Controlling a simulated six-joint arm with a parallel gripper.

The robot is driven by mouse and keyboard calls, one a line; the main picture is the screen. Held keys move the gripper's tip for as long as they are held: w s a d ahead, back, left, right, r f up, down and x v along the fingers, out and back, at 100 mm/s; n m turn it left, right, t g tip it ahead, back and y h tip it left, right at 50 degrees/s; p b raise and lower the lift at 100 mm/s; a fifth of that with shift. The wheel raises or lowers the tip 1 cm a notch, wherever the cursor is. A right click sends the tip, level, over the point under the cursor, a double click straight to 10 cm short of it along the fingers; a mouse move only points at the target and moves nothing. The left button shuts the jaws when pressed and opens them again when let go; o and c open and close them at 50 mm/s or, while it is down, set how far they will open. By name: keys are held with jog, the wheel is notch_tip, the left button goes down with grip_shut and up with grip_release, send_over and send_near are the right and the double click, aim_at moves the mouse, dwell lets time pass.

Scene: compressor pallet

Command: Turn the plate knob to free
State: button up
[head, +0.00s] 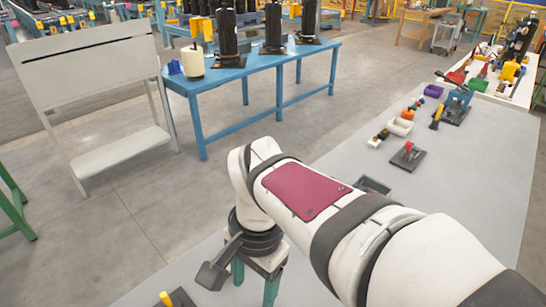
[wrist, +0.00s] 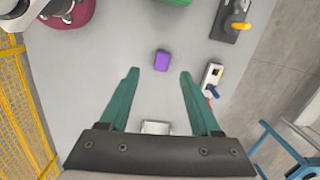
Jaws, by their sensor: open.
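My gripper (wrist: 159,74) is open and empty, with two green fingers spread wide over the grey table in the wrist view. In the head view my gripper (head: 254,287) points down at the table's left side. A dark plate (wrist: 228,32) with a yellow handle (wrist: 240,26) lies beyond the fingers at the upper right of the wrist view. A yellow-topped part (head: 166,299) is cut off at the head view's bottom edge. Another dark plate (head: 402,162) carries a red knob (head: 408,147), well right of my gripper. I cannot tell which is the plate knob or its setting.
A purple block (wrist: 161,61) lies just beyond the fingertips. A pale block with small coloured parts (wrist: 213,76) is beside the right finger. Several small parts and a blue clamp-like device (head: 457,101) stand farther up the table. A blue bench (head: 270,70) stands across the floor.

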jog(key=shift+n, duration=0.3)
jog(key=s+d, duration=0.2)
jog(key=d, duration=0.1)
jog(key=shift+s+d+f, duration=0.1)
jog(key=shift+s+d, duration=0.1)
jog(key=shift+s, duration=0.15)
jog(key=w+a+f+n, duration=0.1)
jog(key=w+a+n, duration=0.15)
jog(key=a, duration=0.45)
jog(key=w+a+f+n, duration=0.1)
jog(key=w+a+n, duration=0.1)
jog(key=w+a, duration=0.35)
jog(key=s+a+f+n, duration=0.1)
jog(key=a+f+n, duration=0.1)
jog(key=a, duration=0.6)
jog(key=s+a+f+n, duration=0.1)
jog(key=s+a+f, duration=0.15)
jog(key=a, duration=0.55)
jog(key=shift+h, duration=0.3)
jog(key=f, duration=1)
jog(key=w+f, duration=0.1)
jog(key=f, duration=0.5)
jog(key=shift+a, duration=0.1)
